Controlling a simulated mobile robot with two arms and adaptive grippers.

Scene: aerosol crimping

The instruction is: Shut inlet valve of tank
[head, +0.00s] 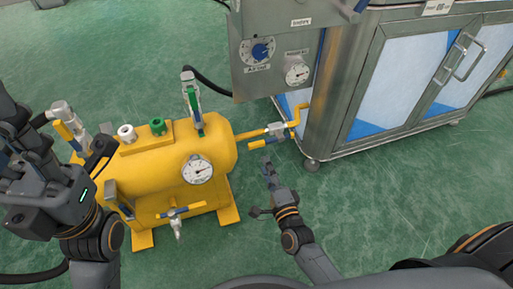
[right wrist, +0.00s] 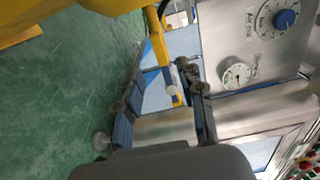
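The yellow tank (head: 165,165) stands on the floor in the head view. A pipe valve (head: 276,130) sits on the yellow pipe between its right end and the cabinet, with a yellow lever (head: 257,144) beside it. My right gripper (head: 266,166) is just below this lever. In the right wrist view my right gripper (right wrist: 164,70) has its fingers apart, with yellow pipework (right wrist: 157,38) beyond the gap; contact cannot be told. Another yellow-levered valve (head: 64,130) is at the tank's left end.
A metal cabinet (head: 340,85) with glass doors stands at the right. Its panel carries a blue dial (head: 261,50) and a gauge (head: 297,73). The tank has its own gauge (head: 198,169), top fittings and a front tap (head: 177,215). Green floor (head: 390,185) is clear at right.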

